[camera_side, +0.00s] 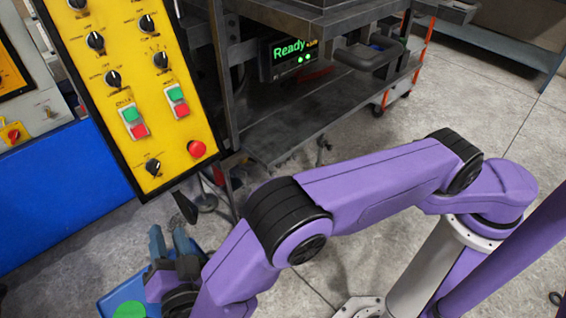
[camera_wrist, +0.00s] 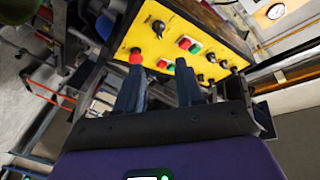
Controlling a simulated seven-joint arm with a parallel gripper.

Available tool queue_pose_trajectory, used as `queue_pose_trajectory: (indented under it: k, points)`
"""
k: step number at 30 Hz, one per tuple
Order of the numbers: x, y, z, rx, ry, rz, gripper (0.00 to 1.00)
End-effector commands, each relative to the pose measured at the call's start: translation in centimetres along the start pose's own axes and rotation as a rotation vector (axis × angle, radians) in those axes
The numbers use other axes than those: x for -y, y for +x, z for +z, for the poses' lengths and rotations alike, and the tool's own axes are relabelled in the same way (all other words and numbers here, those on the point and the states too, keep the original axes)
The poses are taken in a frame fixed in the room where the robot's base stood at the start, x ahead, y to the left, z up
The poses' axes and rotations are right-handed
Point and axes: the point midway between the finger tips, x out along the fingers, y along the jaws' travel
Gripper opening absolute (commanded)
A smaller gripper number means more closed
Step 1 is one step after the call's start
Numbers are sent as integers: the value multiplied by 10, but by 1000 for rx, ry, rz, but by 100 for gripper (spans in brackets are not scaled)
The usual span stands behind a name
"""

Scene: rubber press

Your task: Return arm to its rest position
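My gripper (camera_side: 168,234) is at the lower left of the side view, below the yellow control panel (camera_side: 128,62). In the wrist view its two dark blue fingers stand apart with nothing between them (camera_wrist: 158,82). The purple arm reaches from its white base at the right of the side view, bent at the elbow, with the gripper well out from the base. The panel also shows ahead of the fingers in the wrist view (camera_wrist: 190,28). I cannot tell the exact gap between fingers and panel.
The press frame (camera_side: 310,112) stands behind the arm, with a display (camera_side: 289,54) reading "Ready". A blue tray (camera_side: 108,303) with a green disc (camera_side: 130,310) lies partly hidden by the gripper. A blue cabinet (camera_side: 60,200) is at left. The concrete floor around the arm is mostly clear.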

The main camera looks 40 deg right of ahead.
Motion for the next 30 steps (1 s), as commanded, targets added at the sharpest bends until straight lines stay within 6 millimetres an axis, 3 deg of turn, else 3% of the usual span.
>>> queue_pose_trajectory:
  k: [5,9,13,17,23,26,30]
  points:
    - [29,21,2,181,15,-47,37]
    - [64,34,0,438,0,-138,37]
    - [86,31,-12,674,-53,-241,37]
    - [93,18,-34,892,-143,-350,37]
    - [69,-14,-89,1186,-352,-516,37]
    - [41,-30,-123,1312,-489,-589,37]
    - [-13,-51,-178,1460,-713,-673,37]
